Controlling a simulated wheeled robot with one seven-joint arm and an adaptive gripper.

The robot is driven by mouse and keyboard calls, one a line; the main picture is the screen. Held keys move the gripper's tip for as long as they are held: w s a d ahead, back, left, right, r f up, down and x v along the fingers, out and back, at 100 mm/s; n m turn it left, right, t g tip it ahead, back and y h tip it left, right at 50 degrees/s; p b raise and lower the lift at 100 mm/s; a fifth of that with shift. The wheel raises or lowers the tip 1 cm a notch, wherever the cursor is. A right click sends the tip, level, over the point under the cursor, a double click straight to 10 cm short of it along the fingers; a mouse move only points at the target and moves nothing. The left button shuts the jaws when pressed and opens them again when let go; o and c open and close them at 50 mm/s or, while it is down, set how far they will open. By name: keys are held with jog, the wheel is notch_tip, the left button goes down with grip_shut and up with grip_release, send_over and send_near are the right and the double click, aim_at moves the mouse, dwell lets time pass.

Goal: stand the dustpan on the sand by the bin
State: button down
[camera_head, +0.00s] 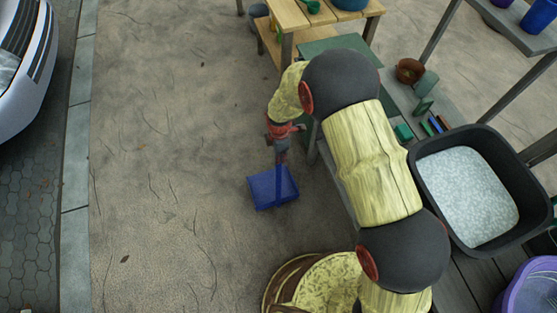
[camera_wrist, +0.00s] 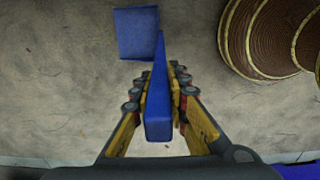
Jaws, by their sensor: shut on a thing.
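The blue dustpan (camera_head: 272,188) hangs below my gripper (camera_head: 279,140) over the sand in the head view. My gripper is shut on its handle; in the wrist view the blue handle (camera_wrist: 158,118) runs between the two fingers of my gripper (camera_wrist: 158,88). The flat pan (camera_wrist: 136,35) shows beyond the fingertips. I cannot tell whether the pan's edge touches the sand (camera_head: 165,190). A small dark grey round container (camera_head: 259,11) stands beside the wooden table at the top, partly cut off; I cannot tell whether it is the bin.
A wooden table (camera_head: 291,14) stands at the top. A grey bench carries a black tub (camera_head: 417,178) of pale grains, a brown pot (camera_head: 409,70) and small coloured things. A purple basket (camera_head: 530,290) is at bottom right. A white car (camera_head: 28,60) stands left beyond the kerb. Open sand lies left of the dustpan.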

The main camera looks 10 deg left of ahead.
jog(key=shift+w+a+f+b, duration=0.1)
jog(key=shift+w+f+b, duration=0.15)
jog(key=shift+f+b, duration=0.55)
jog(key=shift+w+a+f+b, duration=0.1)
jog(key=shift+w+f+b, duration=0.15)
jog(key=shift+f, duration=1.1)
jog(key=c, duration=1.7)
grip_release()
jog(key=shift+s, duration=0.1)
jog(key=shift+c, duration=0.2)
notch_tip(320, 180, up, 12)
jog(key=p, duration=0.4)
jog(key=shift+d, duration=0.1)
